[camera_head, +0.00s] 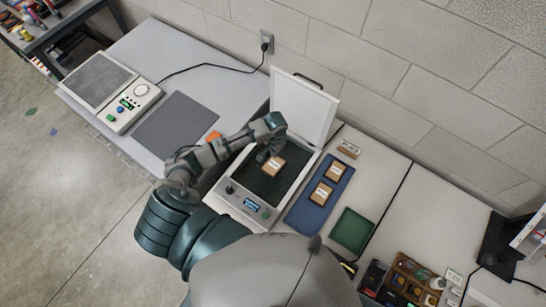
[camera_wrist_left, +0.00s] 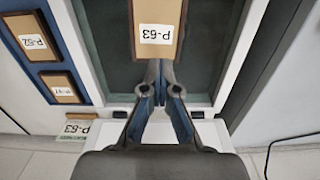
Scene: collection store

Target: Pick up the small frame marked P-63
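The small frame P-63 (camera_head: 274,165) has a tan face, a dark edge and a white label. It is over the dark bed of the open-lidded device (camera_head: 236,204). In the left wrist view the frame (camera_wrist_left: 157,14) is at top centre, larger than the other frames, with its far end cut off. My left gripper (camera_head: 272,150) reaches down at it. In the left wrist view my left gripper (camera_wrist_left: 158,72) has its fingers closed together on the frame's near edge. Whether the frame touches the bed is hard to tell. My right gripper is not in view.
Two similar frames, P-52 (camera_wrist_left: 33,40) and P-47 (camera_wrist_left: 64,88), lie on a blue mat (camera_head: 300,215) right of the device. A P-63 card (camera_head: 349,149) stands behind the mat. The raised lid (camera_head: 303,105) stands behind the bed. A grey mat (camera_head: 176,125) lies left.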

